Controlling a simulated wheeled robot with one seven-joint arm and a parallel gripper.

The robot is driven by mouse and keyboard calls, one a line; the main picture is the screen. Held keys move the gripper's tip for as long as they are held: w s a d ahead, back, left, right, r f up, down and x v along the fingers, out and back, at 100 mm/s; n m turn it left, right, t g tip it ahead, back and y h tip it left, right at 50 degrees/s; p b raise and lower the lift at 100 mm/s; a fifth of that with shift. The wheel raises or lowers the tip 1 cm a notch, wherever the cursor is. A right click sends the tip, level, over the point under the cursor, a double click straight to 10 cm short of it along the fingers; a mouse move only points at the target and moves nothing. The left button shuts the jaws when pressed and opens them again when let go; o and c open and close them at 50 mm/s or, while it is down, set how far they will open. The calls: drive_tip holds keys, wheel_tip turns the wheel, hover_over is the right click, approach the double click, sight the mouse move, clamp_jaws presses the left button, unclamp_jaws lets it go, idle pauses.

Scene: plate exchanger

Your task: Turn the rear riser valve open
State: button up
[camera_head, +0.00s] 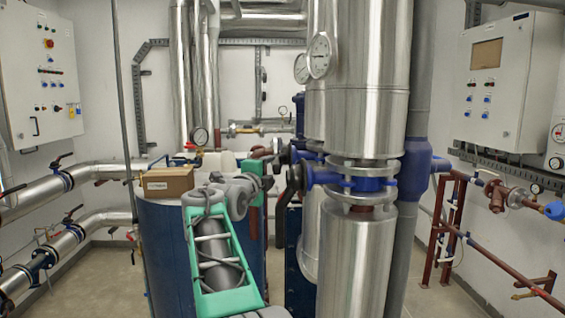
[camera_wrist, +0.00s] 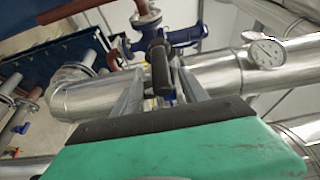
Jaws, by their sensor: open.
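In the wrist view my gripper (camera_wrist: 157,76) is open, with one grey finger on each side of a black valve lever (camera_wrist: 159,68). The lever shows in the gap between the fingers; I cannot tell how deep it sits there or whether either finger touches it. It is in front of a silvery riser pipe (camera_wrist: 213,75). In the head view my arm reaches forward to the left of the large silvery riser (camera_head: 357,240). My fingertips cannot be made out there. A dark curved part, possibly a lever, shows beside the front riser's blue valve (camera_head: 345,181).
A cardboard box (camera_head: 167,182) sits on the blue tank (camera_head: 165,245) left of my arm. A gauge (camera_wrist: 266,52) is on the pipe to the right in the wrist view. Control cabinets (camera_head: 40,75) hang on both side walls. Bare floor (camera_head: 110,280) shows at left.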

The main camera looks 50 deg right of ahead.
drive_tip(key=p+x, duration=0.1)
drive_tip(key=x, duration=0.1)
drive_tip(key=p+x, duration=0.1)
drive_tip(key=x, duration=0.2)
drive_tip(key=p+x, duration=0.1)
drive_tip(key=x, duration=0.1)
drive_tip(key=shift+s+d+r+p, duration=0.2)
drive_tip(key=shift+s+d+p, duration=0.15)
drive_tip(key=shift+d+p, duration=0.05)
drive_tip(key=shift+w+d+f, duration=0.1)
drive_tip(key=shift+w+d, duration=0.15)
clamp_jaws()
idle(0.8)
